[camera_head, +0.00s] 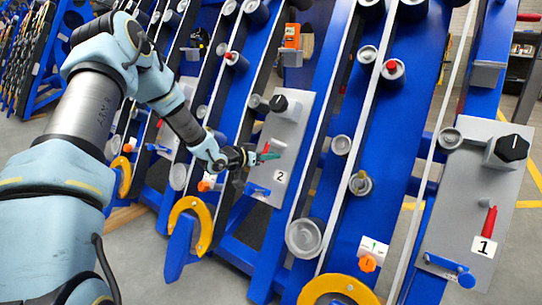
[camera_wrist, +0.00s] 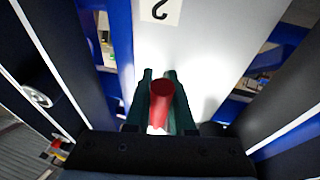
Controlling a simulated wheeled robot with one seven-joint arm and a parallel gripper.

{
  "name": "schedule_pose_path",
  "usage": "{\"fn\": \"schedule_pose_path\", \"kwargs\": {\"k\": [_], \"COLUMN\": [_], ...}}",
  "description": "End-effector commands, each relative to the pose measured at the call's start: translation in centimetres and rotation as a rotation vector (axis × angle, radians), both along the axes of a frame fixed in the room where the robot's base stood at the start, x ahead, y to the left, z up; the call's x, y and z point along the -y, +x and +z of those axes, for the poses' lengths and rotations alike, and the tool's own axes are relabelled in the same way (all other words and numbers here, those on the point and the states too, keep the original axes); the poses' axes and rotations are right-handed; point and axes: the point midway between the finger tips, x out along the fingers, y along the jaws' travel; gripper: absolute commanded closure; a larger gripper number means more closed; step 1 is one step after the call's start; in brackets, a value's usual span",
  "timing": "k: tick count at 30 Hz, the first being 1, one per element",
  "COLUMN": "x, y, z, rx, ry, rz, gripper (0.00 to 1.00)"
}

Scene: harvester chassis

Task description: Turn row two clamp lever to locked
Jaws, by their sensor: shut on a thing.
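The row two panel (camera_head: 290,125) is a grey plate marked "2" on a blue frame, with a black knob (camera_head: 279,103) near its top. The red clamp lever (camera_head: 267,148) sits mid-panel, partly hidden by my gripper in the head view. My gripper (camera_head: 262,156) reaches the panel from the left. In the wrist view, the red lever (camera_wrist: 161,92) lies between the dark green fingers of my gripper (camera_wrist: 160,78), which are shut on it. The "2" label (camera_wrist: 160,10) appears upside down at the top of that view. The lever's pivot is hidden.
A second grey panel (camera_head: 485,185) marked "1" stands at the right, with its own black knob and red lever. Yellow curved parts (camera_head: 190,225) stick out low on the blue frames. A small blue handle (camera_head: 257,189) sits low on panel two.

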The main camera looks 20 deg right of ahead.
Motion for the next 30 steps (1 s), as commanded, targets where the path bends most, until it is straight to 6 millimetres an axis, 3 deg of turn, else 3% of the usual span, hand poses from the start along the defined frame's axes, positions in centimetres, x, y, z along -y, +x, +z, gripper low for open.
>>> {"fn": "schedule_pose_path", "kwargs": {"k": [9,10,18,26,30], "x": [-0.1,-0.1,0.0,-0.2,-1.4], "y": [0.0,0.0,0.0,0.0,-0.3], "z": [-0.1,-0.1,0.0,0.1,0.5], "rx": [0.002,0.002,0.002,0.002,0.002], "ry": [0.004,0.004,0.002,0.002,0.002], "rz": [0.0,0.0,0.0,0.0,0.002], "gripper": [1.0,0.76,0.48,0.48,0.48]}}
